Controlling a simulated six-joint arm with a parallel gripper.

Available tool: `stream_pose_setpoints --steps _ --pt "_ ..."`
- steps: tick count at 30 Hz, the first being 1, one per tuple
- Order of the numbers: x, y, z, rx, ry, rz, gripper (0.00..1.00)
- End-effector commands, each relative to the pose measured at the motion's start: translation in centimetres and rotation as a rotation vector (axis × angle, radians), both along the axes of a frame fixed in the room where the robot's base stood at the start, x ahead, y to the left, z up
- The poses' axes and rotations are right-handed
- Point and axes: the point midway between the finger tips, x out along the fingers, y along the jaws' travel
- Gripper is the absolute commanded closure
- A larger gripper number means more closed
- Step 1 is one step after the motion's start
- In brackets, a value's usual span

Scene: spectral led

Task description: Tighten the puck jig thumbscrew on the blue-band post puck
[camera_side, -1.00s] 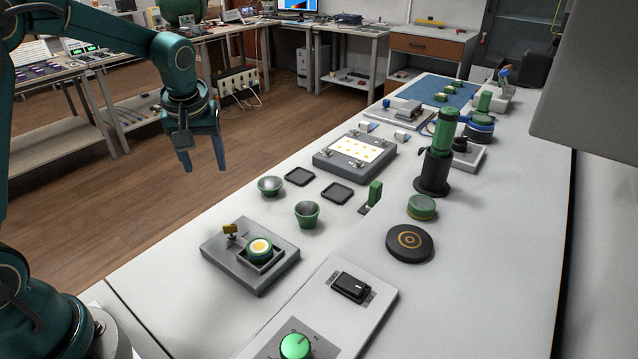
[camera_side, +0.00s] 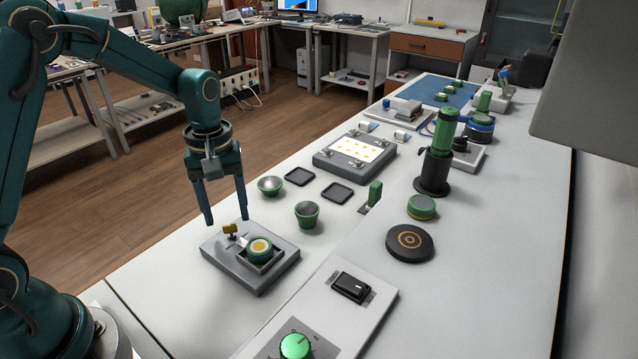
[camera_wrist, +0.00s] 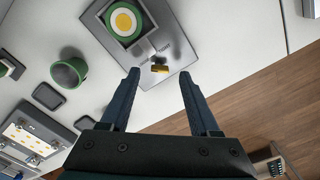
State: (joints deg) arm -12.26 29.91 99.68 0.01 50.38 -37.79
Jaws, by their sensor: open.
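The puck jig (camera_side: 277,277) is a grey block near the front of the bench; in the wrist view its plate (camera_wrist: 154,80) shows at the top. A round green puck with a yellow centre (camera_side: 260,247) sits in its square holder; the puck also shows in the wrist view (camera_wrist: 124,22). I cannot make out a blue band on it. The brass-yellow thumbscrew (camera_side: 230,229) stands at the jig's left side; in the wrist view the thumbscrew (camera_wrist: 160,69) lies between and beyond my fingertips. My gripper (camera_side: 226,221) is open and empty, pointing down above the thumbscrew, apart from it.
Two green cups (camera_side: 307,213) and two dark square trays (camera_side: 336,193) stand behind the jig. A black switch (camera_side: 352,287) and a green knob (camera_side: 295,346) are on the panel to the right. A black disc (camera_side: 410,243) lies farther right.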

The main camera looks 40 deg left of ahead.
Motion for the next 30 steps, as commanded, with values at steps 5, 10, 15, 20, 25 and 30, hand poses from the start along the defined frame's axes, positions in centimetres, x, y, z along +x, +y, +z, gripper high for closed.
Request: stream_pose_setpoints --steps 5,10,15,20,25,30 --pt "0.0 0.0 -2.0 0.001 0.002 0.0 0.38" --pt "0.0 0.0 -2.6 0.001 0.0 0.0 0.38" --pt "0.0 0.0 -2.5 0.002 -0.001 0.0 0.38" --pt "0.0 0.0 -2.5 0.002 -0.001 0.0 0.95" --pt "0.0 0.0 -2.5 0.002 -0.001 -0.001 1.0" --pt "0.0 0.0 -2.5 0.001 -0.001 -0.023 1.0"
